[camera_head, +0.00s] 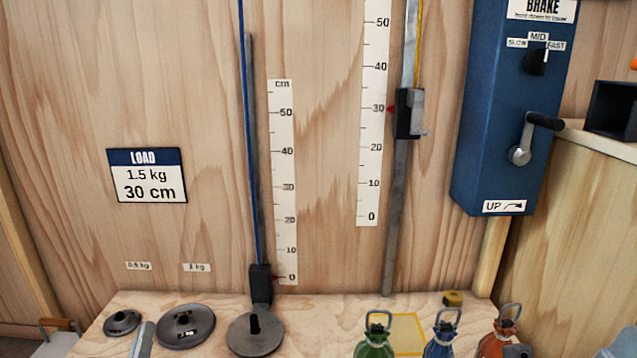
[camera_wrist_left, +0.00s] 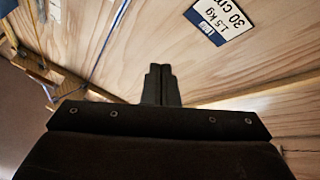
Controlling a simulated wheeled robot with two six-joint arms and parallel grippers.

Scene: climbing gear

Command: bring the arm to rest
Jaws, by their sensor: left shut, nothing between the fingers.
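My left gripper (camera_wrist_left: 161,84) is shut and empty in the left wrist view, its two dark fingers together in front of the wooden panel. In the head view, a narrow grey part at the bottom left, between two weight discs, seems to be its tip (camera_head: 143,340). The load card (camera_wrist_left: 222,18) shows beyond the fingers in the wrist view. It reads 1.5 kg, 30 cm in the head view (camera_head: 147,175). I do not see my right gripper.
Grey weight discs (camera_head: 186,326) and a slotted disc (camera_head: 255,335) lie on the wooden bench. A black carriage (camera_head: 261,282) sits low by the left scale (camera_head: 284,180). A blue brake box (camera_head: 510,110) hangs right.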

